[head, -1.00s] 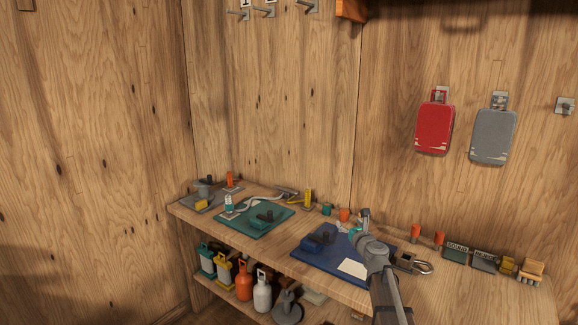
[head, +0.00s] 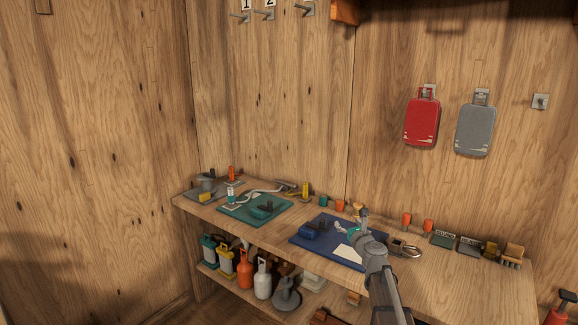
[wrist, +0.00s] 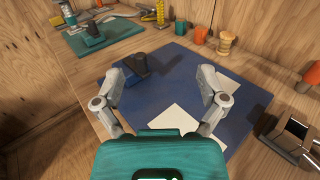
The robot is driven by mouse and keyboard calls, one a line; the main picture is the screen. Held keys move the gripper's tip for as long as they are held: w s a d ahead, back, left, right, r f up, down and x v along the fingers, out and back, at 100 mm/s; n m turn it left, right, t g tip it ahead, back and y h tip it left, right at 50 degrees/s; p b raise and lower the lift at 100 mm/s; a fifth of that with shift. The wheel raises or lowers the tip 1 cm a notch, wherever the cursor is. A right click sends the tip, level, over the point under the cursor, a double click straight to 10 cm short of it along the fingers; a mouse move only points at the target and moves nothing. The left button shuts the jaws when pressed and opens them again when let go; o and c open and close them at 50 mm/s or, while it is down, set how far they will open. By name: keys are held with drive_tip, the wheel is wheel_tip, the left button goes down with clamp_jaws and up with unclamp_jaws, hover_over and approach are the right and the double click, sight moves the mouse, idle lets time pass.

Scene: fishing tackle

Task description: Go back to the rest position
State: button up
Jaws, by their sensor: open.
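My gripper (wrist: 163,88) shows in the wrist view with its two fingers spread wide and nothing between them. It is above the blue mat (wrist: 185,75), apart from the things on it.
A dark blue tool (head: 316,230) and pale sheets lie on the blue mat. A green mat (head: 232,209) with another tool is to the left. A metal clamp-like thing (wrist: 290,140) is close on the right. Gas bottles (head: 262,280) stand on the lower shelf.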

drive_tip(key=s+a+f+n+g+y+b, duration=0.25)
drive_tip(key=s+a+f+n+g, duration=0.25)
drive_tip(key=s+f+n, duration=0.45)
drive_tip(key=s+a+f+n+g+y+b, duration=0.1)
drive_tip(key=s+a+f+n+g+b, duration=0.35)
drive_tip(key=n, duration=0.75)
drive_tip(key=s+d+f+n+g+h+b, duration=0.1)
drive_tip(key=s+d+f+n+g+h, duration=0.25)
drive_tip(key=s+f+n, duration=0.5)
drive_tip(key=s+d+f+n+g+h+b, duration=0.1)
drive_tip(key=s+d+f+n+g+h, duration=0.35)
drive_tip(key=s, duration=0.65)
wheel_tip(320, 180, up, 27)
drive_tip(key=a+m+p, duration=0.1)
drive_tip(key=p, duration=2.7)
drive_tip(key=shift+a+r, duration=0.15)
drive_tip(key=shift+a, duration=0.1)
drive_tip(key=shift+s+y, duration=0.1)
drive_tip(key=shift+y, duration=0.15)
